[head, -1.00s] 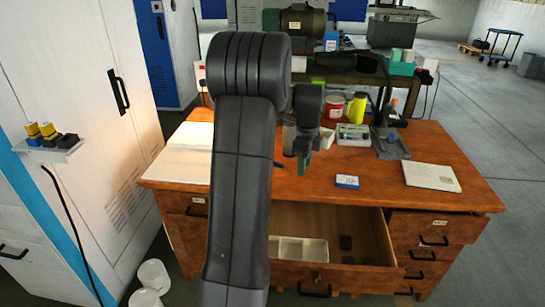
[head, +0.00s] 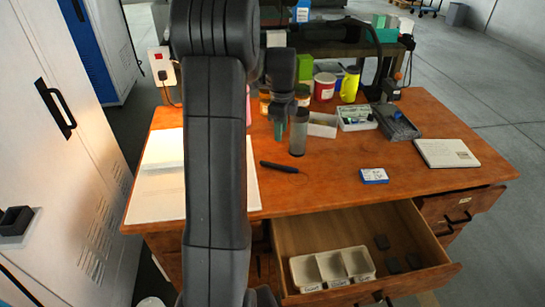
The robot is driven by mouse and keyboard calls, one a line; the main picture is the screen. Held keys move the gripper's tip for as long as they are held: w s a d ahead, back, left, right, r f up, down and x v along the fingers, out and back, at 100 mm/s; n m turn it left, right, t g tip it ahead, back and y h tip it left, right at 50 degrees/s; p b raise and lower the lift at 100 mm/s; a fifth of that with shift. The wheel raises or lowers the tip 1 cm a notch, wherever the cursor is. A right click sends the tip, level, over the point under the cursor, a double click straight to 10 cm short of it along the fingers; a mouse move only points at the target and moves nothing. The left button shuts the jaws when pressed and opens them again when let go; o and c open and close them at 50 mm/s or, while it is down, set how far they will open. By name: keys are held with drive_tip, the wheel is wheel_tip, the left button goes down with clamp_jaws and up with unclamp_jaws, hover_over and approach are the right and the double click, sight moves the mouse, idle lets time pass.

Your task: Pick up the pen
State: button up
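A dark, slender object that looks like the pen (head: 279,167) lies on the orange-brown desk (head: 330,185), near its middle, with a thin end pointing right. My gripper (head: 280,130) shows only in part below the dark wrist, with a green tip. In the picture it is above the pen and apart from it. My arm hides much of the desk's left part. Whether the fingers are open or shut cannot be made out.
A grey cylinder (head: 299,135) stands just right of my gripper in the picture. A blue-and-white box (head: 374,176), notebook (head: 446,153), grey tray (head: 398,122) and yellow bottle (head: 349,85) are on the desk. The open drawer (head: 415,212) holds a white divided tray (head: 333,268).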

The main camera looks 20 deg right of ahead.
hover_over(279, 164)
wheel_tip(279, 164, down, 8)
drive_tip(key=shift+s+d+r, duration=0.1)
drive_tip(key=shift+s+d, duration=0.05)
drive_tip(key=shift+a+f, duration=0.15)
drive_tip(key=shift+f, duration=1.25)
drive_tip(key=shift+a+f, duration=0.1)
drive_tip(key=shift+f, duration=1.25)
clamp_jaws()
